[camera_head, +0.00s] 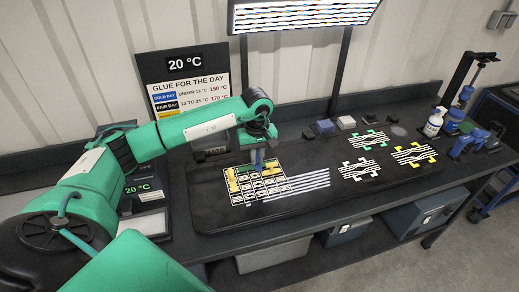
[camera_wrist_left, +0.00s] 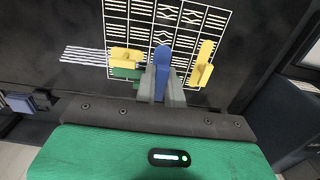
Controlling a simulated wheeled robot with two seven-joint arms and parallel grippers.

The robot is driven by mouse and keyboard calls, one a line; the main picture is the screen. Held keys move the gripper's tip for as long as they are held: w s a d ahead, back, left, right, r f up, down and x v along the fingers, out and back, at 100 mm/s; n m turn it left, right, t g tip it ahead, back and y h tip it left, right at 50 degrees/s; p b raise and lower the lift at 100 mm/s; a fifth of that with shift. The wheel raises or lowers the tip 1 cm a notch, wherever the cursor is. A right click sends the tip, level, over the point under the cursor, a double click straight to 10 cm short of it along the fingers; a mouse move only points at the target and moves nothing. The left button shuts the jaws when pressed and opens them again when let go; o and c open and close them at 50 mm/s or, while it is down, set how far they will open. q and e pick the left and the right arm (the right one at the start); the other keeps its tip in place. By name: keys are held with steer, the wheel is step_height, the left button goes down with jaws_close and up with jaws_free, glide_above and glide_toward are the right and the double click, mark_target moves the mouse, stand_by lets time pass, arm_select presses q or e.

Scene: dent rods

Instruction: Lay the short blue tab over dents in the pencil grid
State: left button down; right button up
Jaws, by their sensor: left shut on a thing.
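My left gripper (camera_head: 258,157) is over the far side of the white-lined pencil grid (camera_head: 252,200) in the head view. In the left wrist view, the gripper (camera_wrist_left: 161,88) is shut on the short blue tab (camera_wrist_left: 162,62), which stands up between the fingers. The grid (camera_wrist_left: 143,10) also shows there, with dent marks in several cells. A yellow tab (camera_wrist_left: 126,54) and another yellow tab (camera_wrist_left: 205,58) sit on the grid, one on each side of the blue tab. A green piece (camera_wrist_left: 124,73) lies beside the first yellow tab. I cannot tell whether the blue tab touches the panel. My right gripper is not in view.
White stripes (camera_head: 305,181) run right from the grid on the dark panel. Striped patches with green corners (camera_head: 361,170) and yellow corners (camera_head: 414,156) lie farther right. A spray bottle (camera_head: 434,122) and blue tools (camera_head: 467,143) stand at the right end. A temperature sign (camera_head: 185,80) stands behind.

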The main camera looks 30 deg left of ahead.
arm_select(q)
steer(key=shift+a+f, duration=0.15)
steer(key=shift+f, duration=0.15)
steer(key=shift+f+b, duration=0.5)
steer(key=shift+f, duration=0.45)
steer(key=shift+f+b, duration=0.6)
steer(key=shift+f, duration=1.45)
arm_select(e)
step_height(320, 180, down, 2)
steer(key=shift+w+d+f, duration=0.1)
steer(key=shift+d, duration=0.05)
arm_select(q)
steer(key=shift+f+b, duration=0.45)
steer(key=shift+b, duration=0.1)
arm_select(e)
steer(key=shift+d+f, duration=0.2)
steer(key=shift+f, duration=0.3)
arm_select(q)
steer(key=c, duration=1.4)
jaws_free()
